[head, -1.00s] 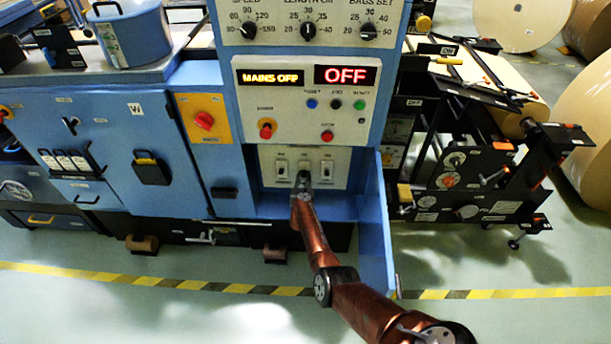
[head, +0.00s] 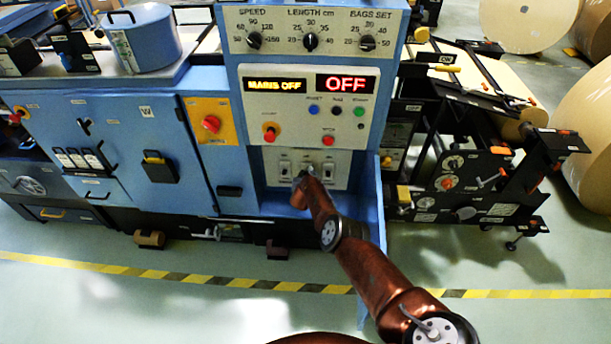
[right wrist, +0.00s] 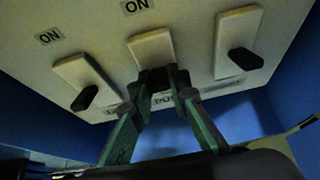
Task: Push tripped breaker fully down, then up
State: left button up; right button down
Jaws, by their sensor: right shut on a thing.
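The breaker panel (head: 338,170) has three white breakers in a row, in a recess low on the blue machine. In the right wrist view, the left breaker (right wrist: 78,75) and right breaker (right wrist: 236,28) each show a black lever. The middle breaker (right wrist: 150,47) has its lever mostly hidden by my fingertips. My right gripper (right wrist: 158,80) is shut on the middle lever, and in the head view it reaches the panel from below (head: 301,178). I cannot tell the middle lever's exact position. My left gripper is not in view.
Above the breakers, the displays read MAINS OFF (head: 275,85) and OFF (head: 346,83), over several buttons. Blue walls enclose the recess, and an open blue door (head: 376,220) stands right of it. Black machinery (head: 470,180) stands further right.

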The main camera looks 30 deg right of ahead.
jog(key=shift+d+r, duration=0.15)
jog(key=shift+r, duration=0.05)
jog(key=c, duration=2.1)
grip_release()
jog(key=shift+o, duration=1.3)
jog(key=shift+f, duration=0.1)
jog(key=shift+a, duration=0.2)
